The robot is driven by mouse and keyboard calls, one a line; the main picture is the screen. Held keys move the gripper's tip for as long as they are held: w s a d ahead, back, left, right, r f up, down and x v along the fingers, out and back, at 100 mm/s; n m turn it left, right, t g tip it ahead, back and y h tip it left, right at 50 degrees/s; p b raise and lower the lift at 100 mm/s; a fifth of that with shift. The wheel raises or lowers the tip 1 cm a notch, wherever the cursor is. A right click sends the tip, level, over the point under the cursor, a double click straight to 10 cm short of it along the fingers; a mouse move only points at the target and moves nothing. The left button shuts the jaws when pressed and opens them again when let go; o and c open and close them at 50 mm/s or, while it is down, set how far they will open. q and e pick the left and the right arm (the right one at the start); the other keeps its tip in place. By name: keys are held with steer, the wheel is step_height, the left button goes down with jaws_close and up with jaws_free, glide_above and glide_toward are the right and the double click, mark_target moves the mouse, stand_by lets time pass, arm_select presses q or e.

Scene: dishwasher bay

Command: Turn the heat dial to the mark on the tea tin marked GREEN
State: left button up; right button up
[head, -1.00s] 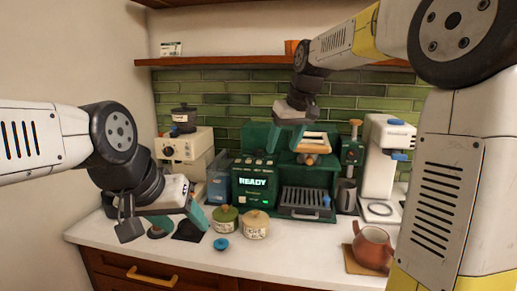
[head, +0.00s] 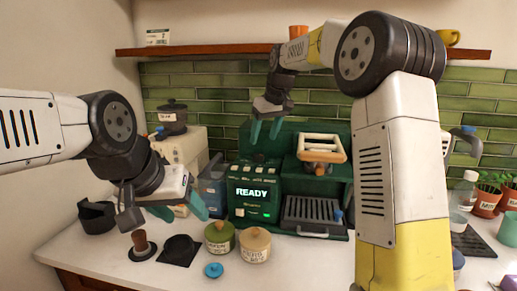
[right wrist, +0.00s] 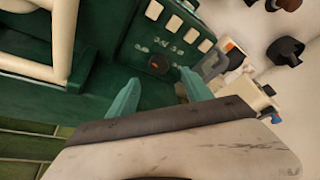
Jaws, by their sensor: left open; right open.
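The heat dial (right wrist: 158,64), dark and round with a reddish mark, sits on the green machine (right wrist: 110,100) in the right wrist view, with small pale marks around it. My right gripper (right wrist: 160,92) is open, its teal fingers either side of the dial's line and apart from it. In the head view this gripper (head: 265,131) hangs above the machine (head: 318,137). A tin with a green lid (head: 220,237) stands on the counter; its small label seems to read GREEN. My left gripper (head: 180,209) is open and empty over the counter at left.
A cream-lidded tin (head: 255,244) stands beside the green-lidded one. A blue knob-like piece (head: 213,270), a dark tamping mat (head: 180,250) and a tamper (head: 140,246) lie in front.

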mark_target(258, 155)
steer(key=x, duration=0.8)
steer(key=shift+w, duration=0.3)
jaws_close()
